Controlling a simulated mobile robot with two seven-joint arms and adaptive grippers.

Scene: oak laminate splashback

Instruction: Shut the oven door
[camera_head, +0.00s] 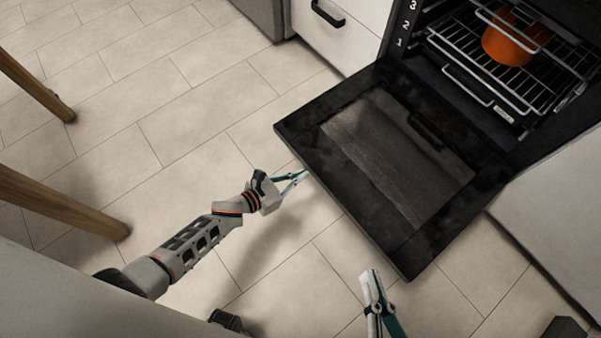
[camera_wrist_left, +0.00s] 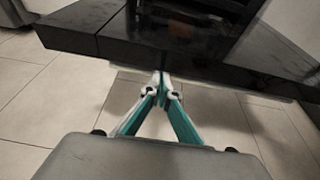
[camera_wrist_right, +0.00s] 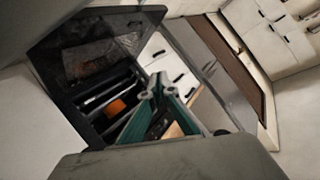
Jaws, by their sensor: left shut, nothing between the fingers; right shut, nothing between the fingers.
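The oven door (camera_head: 395,170) is black with a glass pane and hangs open, folded down nearly level in front of the oven. Its outer edge faces my arms. My left gripper (camera_head: 303,174) is shut and empty, right by the door's outer left edge; whether it touches cannot be told. In the left wrist view the shut fingertips (camera_wrist_left: 161,74) sit just under the door's dark edge (camera_wrist_left: 130,38). My right gripper (camera_head: 371,275) is shut and empty, in front of the door's near corner. In the right wrist view its fingertips (camera_wrist_right: 155,82) are closed, with the door (camera_wrist_right: 100,50) beyond.
Inside the oven, an orange pot (camera_head: 512,40) sits on a wire rack (camera_head: 490,70). White drawers (camera_head: 345,25) stand left of the oven, a white cabinet (camera_head: 560,200) right. Wooden legs (camera_head: 50,205) stand at the far left. The tiled floor (camera_head: 150,120) is clear.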

